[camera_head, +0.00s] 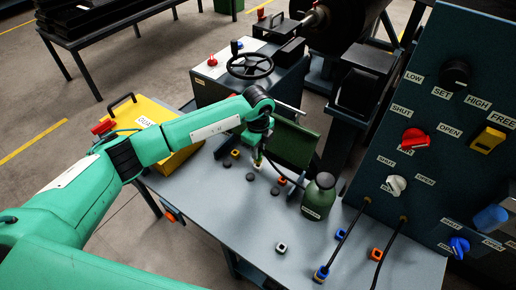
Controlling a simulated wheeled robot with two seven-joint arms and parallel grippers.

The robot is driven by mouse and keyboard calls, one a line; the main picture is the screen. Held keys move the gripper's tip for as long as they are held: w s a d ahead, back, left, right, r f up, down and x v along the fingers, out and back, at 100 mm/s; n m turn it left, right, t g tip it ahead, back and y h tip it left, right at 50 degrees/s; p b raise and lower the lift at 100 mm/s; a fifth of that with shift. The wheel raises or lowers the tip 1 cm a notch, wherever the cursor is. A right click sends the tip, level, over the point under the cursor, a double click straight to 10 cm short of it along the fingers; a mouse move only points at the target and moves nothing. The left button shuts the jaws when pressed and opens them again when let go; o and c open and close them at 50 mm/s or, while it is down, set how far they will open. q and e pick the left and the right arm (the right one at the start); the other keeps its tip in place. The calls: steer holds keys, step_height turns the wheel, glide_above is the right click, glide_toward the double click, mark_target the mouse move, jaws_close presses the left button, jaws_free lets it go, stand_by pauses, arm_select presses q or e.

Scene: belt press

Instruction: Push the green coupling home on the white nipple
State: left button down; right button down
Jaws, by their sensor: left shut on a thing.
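My left gripper (258,158) is over the middle of the grey table, pointing down. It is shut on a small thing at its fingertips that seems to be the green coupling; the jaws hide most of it. A dark hose runs off to the right close by the fingertips. The white nipple (281,247) appears as a small white square block with a dark centre, alone near the front of the table. It is well apart from my left gripper. My right gripper is not in view.
A green bottle (319,196) stands right of my left gripper. An orange block (282,181) and dark discs (250,177) lie close by. The front left table is clear.

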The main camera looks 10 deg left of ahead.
arm_select(q)
steer(key=shift+f+b, duration=0.6)
steer(key=shift+f, duration=0.4)
stand_by(0.3)
steer(key=c, duration=1.1)
jaws_free()
steer(key=shift+c, duration=0.2)
steer(key=shift+r, duration=0.15)
steer(key=shift+r+p, duration=2.45)
steer(key=shift+r, duration=1)
steer(key=shift+f, duration=0.1)
